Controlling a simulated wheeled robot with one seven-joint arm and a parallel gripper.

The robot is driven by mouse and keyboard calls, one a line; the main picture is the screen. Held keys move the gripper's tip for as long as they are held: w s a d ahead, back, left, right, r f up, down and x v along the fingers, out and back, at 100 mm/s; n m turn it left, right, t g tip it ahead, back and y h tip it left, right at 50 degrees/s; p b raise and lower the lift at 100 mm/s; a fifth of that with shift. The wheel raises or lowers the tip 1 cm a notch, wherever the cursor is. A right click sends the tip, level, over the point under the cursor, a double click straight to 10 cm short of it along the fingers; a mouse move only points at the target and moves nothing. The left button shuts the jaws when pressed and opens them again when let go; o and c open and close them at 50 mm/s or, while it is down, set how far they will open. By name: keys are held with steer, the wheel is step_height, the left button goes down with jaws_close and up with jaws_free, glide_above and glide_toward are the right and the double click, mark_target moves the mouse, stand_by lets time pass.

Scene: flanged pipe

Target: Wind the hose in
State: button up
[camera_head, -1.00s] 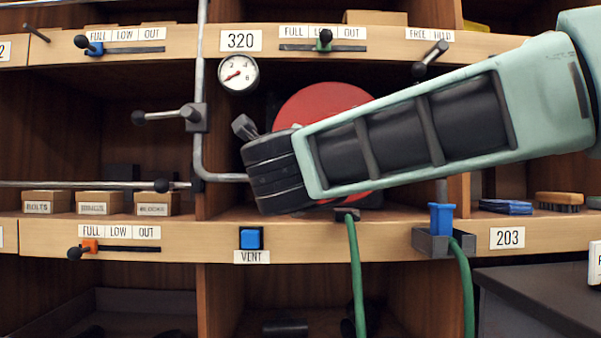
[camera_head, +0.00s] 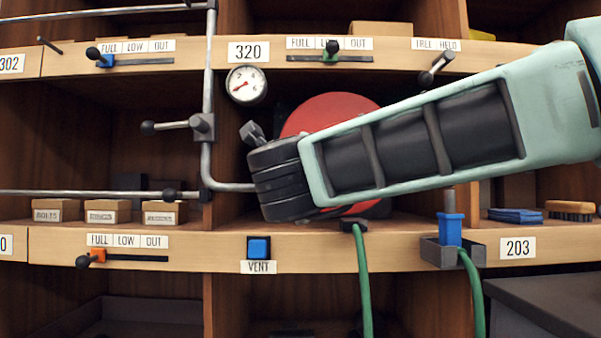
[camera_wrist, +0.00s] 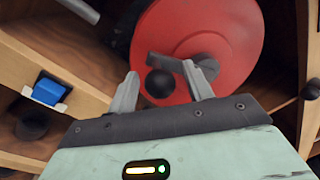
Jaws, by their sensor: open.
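A red hose reel (camera_head: 318,112) sits in the middle compartment, mostly hidden behind my arm in the head view. In the wrist view the red reel (camera_wrist: 225,40) fills the upper middle, with a dark crank arm and a round black knob (camera_wrist: 160,84). My gripper (camera_wrist: 166,82) is open, its two fingers to either side of the knob as seen there; I cannot tell whether they touch it. The green hose (camera_head: 363,275) hangs down from a dark outlet on the shelf edge. Another green hose length (camera_head: 472,290) hangs below a blue nozzle (camera_head: 450,229) in a grey holder.
A metal pipe (camera_head: 208,100) with a valve handle (camera_head: 173,126) stands left of my wrist. A blue VENT button (camera_head: 259,247) is on the shelf edge. A lever (camera_head: 436,69) labelled FREE/HELD is above my arm.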

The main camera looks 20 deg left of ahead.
steer(key=v, duration=1.7)
steer(key=shift+s, duration=0.15)
